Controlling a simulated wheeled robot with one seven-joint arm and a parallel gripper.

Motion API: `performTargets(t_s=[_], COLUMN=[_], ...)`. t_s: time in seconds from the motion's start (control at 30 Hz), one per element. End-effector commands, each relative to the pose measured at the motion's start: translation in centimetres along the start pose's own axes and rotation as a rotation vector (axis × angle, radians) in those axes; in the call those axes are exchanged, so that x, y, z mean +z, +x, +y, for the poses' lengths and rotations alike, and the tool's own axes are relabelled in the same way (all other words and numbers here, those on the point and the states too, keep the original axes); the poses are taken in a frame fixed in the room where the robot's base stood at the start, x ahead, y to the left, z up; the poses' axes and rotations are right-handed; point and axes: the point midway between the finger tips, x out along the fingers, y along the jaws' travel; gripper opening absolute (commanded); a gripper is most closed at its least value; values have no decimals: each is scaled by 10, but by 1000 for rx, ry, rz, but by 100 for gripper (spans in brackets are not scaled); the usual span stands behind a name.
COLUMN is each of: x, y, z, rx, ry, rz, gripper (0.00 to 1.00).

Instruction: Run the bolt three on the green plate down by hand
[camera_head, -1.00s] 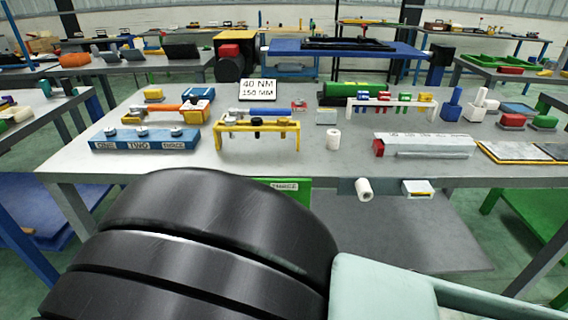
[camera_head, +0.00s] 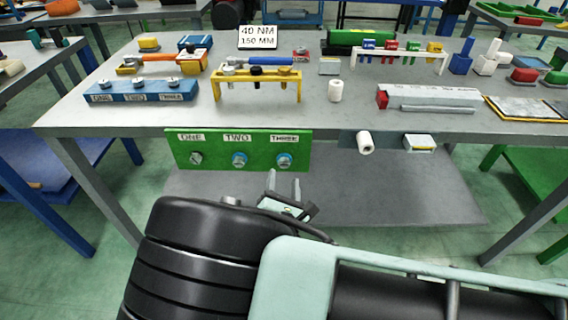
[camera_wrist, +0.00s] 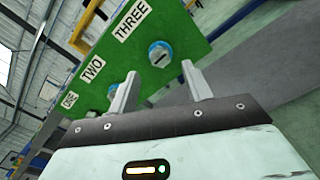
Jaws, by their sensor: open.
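The green plate (camera_head: 215,167) hangs on the front edge of the grey workbench, with labels ONE, TWO and THREE. Bolt three (camera_head: 284,160) is a hex head with blue around it, under the THREE label; it also shows in the wrist view (camera_wrist: 160,54). Bolt two (camera_head: 239,160) also has blue around it. Bolt one (camera_head: 196,158) looks plain grey. My gripper (camera_head: 284,183) is open and empty, just below and in front of bolt three. In the wrist view its fingers (camera_wrist: 160,88) stand apart, with bolt three beyond the gap between them, not touched.
On the bench stand a blue block (camera_head: 142,91) labelled ONE, TWO, THREE, a yellow rack (camera_head: 258,92) and a sign (camera_head: 258,37) reading 40 NM, 150 MM. A white roll (camera_head: 365,143) projects from the bench front right of the plate. A lower shelf (camera_head: 400,190) lies beneath.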

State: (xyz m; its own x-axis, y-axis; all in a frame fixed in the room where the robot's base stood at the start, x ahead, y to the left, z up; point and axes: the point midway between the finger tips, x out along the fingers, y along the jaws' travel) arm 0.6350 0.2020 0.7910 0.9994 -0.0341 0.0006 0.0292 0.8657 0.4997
Motion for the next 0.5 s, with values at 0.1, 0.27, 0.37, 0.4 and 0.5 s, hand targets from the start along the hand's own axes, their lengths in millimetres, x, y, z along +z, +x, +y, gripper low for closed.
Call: performTargets(t_s=[0.1,0.27,0.37,0.4,0.5], x=[1,0,0,0,0], y=[22,40,46,47,49], z=[0,0,0,0,0], rx=[-1,-1,0,0,0], ry=[-1,1,1,0,0], rz=[-1,0,1,1,1], gripper=[49,49,49,49,49])
